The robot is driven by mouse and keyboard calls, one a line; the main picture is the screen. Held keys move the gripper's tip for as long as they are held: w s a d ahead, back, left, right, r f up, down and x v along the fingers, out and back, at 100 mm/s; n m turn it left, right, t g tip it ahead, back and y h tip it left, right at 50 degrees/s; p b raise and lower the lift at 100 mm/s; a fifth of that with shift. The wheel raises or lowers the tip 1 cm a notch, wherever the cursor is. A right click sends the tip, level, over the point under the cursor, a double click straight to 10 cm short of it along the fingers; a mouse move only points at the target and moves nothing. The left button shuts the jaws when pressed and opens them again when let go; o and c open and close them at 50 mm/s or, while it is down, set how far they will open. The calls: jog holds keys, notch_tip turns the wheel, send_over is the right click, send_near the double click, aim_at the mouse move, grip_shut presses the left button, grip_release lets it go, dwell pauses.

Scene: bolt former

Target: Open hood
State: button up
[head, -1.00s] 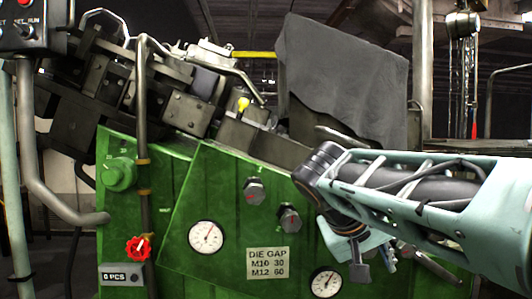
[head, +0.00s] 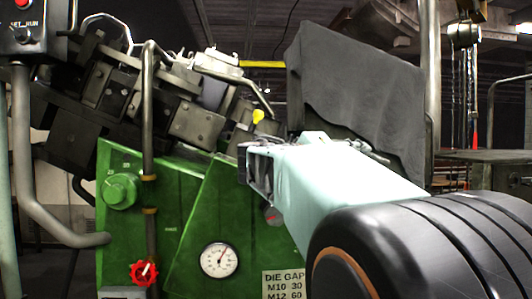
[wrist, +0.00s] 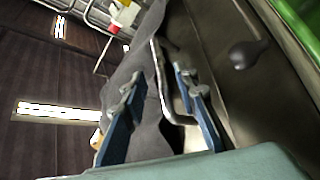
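The hood is hard to make out. A dark panel with a black knob (wrist: 245,53) fills the upper right of the wrist view, and a bent grey metal handle (wrist: 163,88) runs along its left side. My gripper (wrist: 157,76) is open in the wrist view. Its two blue fingers lie on either side of the handle in the picture; I cannot tell whether they touch it.
The green machine body (head: 185,180) carries a gauge (head: 219,260), a red knob (head: 144,272) and a green round cap (head: 121,191). Dark metal blocks and a yellow knob (head: 258,116) sit above it. A chain hoist (head: 464,40) hangs at the right.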

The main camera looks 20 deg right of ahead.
aim_at(366, 155)
jog(key=p+x, duration=0.1)
jog(key=x, duration=0.5)
jog(key=shift+w+d, duration=0.1)
jog(key=shift+d, duration=0.1)
grip_shut()
